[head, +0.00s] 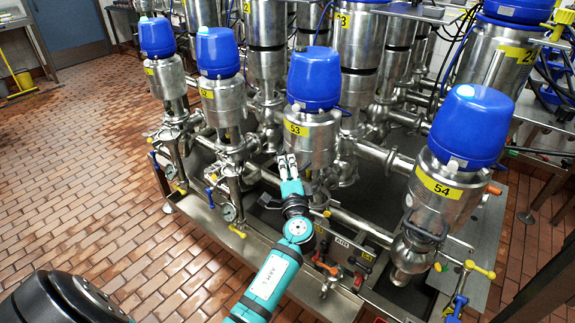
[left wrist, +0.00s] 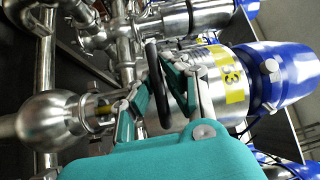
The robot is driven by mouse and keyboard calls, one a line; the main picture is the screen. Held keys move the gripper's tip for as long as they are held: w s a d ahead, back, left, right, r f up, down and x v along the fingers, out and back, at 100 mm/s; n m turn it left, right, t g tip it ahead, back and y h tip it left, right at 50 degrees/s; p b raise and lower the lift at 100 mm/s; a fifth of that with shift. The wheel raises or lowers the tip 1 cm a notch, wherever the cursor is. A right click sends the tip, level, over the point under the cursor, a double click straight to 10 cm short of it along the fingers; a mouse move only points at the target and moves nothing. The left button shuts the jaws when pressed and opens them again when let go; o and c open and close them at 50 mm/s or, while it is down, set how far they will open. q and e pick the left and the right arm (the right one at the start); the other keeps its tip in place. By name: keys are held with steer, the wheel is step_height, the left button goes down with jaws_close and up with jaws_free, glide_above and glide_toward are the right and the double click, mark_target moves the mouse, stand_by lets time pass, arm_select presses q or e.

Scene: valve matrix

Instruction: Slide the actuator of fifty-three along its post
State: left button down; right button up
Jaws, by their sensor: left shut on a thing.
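The actuator of fifty-three (head: 311,106) is a steel cylinder with a blue cap and a yellow label "53", upright on its post in the head view. In the left wrist view the actuator (left wrist: 215,85) lies sideways, with its blue cap to the right and part of its yellow label showing. My left gripper (head: 287,163) is at the actuator's lower left side. In the left wrist view its fingers (left wrist: 158,92) are on either side of a black curved handle (left wrist: 152,70) at the actuator's lower end, and shut on it. My right gripper is in neither view.
Actuator 54 (head: 450,150) stands close to the right. Two more blue-capped actuators (head: 220,80) stand to the left, with further valves behind. Pipes and small handles (head: 330,265) crowd the low frame. The tiled floor (head: 75,150) at the left is clear.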

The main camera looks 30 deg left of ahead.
arm_select(q)
step_height(320, 180, up, 17)
steer(key=p, duration=1)
steer(key=shift+r, duration=0.2)
steer(key=c, duration=1.4)
jaws_free()
steer(key=v, duration=1.2)
steer(key=shift+f, duration=0.1)
